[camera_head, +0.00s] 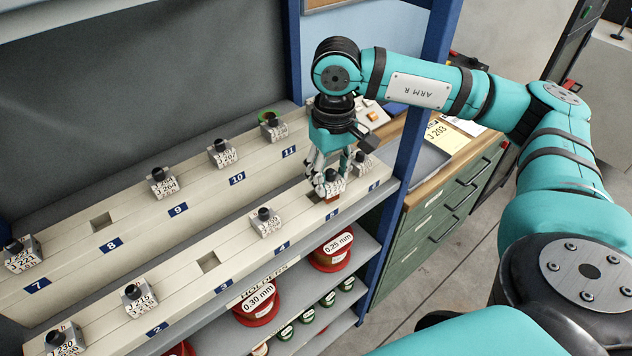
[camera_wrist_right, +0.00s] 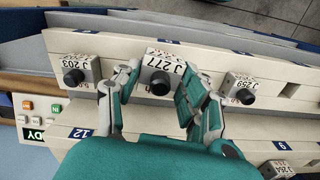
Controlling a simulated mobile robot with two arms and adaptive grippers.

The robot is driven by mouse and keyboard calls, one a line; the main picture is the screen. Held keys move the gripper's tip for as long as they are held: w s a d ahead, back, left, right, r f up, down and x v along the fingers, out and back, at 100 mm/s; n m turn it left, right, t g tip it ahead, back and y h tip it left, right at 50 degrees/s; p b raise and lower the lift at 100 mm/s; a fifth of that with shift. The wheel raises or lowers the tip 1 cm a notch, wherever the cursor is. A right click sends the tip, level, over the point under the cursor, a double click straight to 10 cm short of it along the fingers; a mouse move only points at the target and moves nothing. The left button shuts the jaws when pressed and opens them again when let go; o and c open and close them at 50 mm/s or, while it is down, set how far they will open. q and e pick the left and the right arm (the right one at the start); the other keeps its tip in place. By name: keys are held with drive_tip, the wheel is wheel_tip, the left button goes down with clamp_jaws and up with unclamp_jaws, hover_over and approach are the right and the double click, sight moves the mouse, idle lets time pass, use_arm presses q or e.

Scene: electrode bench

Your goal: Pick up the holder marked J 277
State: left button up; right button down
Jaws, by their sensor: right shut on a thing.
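The holder marked J 277 (camera_wrist_right: 164,62) is a pale block with a black knob, between the fingers of my right gripper (camera_wrist_right: 157,85) in the wrist view. In the head view my right gripper (camera_head: 332,178) points down and is shut on this holder (camera_head: 333,187). It is over the front row near label 5. A dark slot opening (camera_head: 314,197) shows beside the holder, which seems slightly raised; its lower part looks reddish. My left gripper is in neither view.
Holder J 203 (camera_wrist_right: 80,72) stands close on one side and holder J 259 (camera_wrist_right: 238,87) on the other. Empty slots (camera_head: 208,262) show in the rows. A blue shelf post (camera_head: 405,150) stands right of the gripper.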

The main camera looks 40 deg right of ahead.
drive_tip(key=s+d+r+b, duration=0.1)
drive_tip(key=s+d+b, duration=0.3)
drive_tip(key=s, duration=0.7)
drive_tip(key=shift+s+d+b, duration=0.3)
drive_tip(key=shift+d+b, duration=0.05)
drive_tip(key=shift+d, duration=0.7)
drive_tip(key=shift+r, duration=0.15)
